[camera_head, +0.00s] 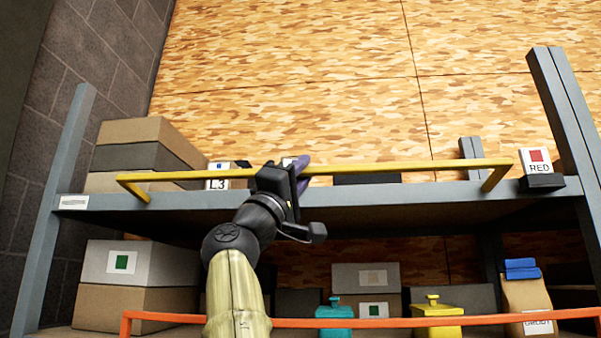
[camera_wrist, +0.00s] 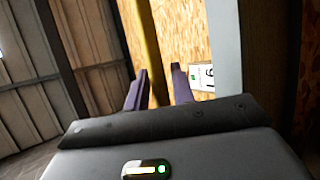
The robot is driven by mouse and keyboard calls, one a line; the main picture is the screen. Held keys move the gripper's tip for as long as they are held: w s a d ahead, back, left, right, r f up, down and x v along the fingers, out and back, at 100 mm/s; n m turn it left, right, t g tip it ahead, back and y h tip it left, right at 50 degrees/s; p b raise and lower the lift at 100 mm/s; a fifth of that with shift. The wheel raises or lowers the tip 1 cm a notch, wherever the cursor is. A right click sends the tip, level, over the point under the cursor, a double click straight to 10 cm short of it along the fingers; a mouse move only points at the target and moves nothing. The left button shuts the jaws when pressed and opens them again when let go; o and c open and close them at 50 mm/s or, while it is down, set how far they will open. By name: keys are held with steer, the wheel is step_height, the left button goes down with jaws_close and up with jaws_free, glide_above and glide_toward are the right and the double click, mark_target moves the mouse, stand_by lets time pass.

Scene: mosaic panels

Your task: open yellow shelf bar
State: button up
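The yellow shelf bar (camera_head: 410,167) runs along the front of the upper shelf (camera_head: 400,194), with a bent arm at each end meeting the shelf edge. It is raised above the shelf's front edge. My gripper (camera_head: 299,172) is at the bar, left of its middle. In the wrist view, the bar (camera_wrist: 148,50) passes between the two purple fingers of my gripper (camera_wrist: 159,82). The fingers stand apart, with a small gap showing beside the bar. Whether either finger touches the bar deeper in is unclear.
Stacked boxes (camera_head: 140,158) stand on the upper shelf at left, and a red-labelled item (camera_head: 537,162) at right. Grey uprights (camera_head: 55,215) frame the rack. Space above the yellow bar is clear.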

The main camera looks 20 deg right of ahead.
steer(key=shift+o, duration=0.8)
steer(key=shift+w, duration=0.15)
steer(key=shift+s+a+f+b, duration=0.2)
steer(key=shift+f+b, duration=0.2)
steer(key=shift+b, duration=0.05)
steer(key=b+v, duration=1.2)
steer(key=v, duration=0.4)
steer(key=shift+a+f+b, duration=0.2)
steer(key=shift+b, duration=0.15)
steer(key=shift+w, duration=0.1)
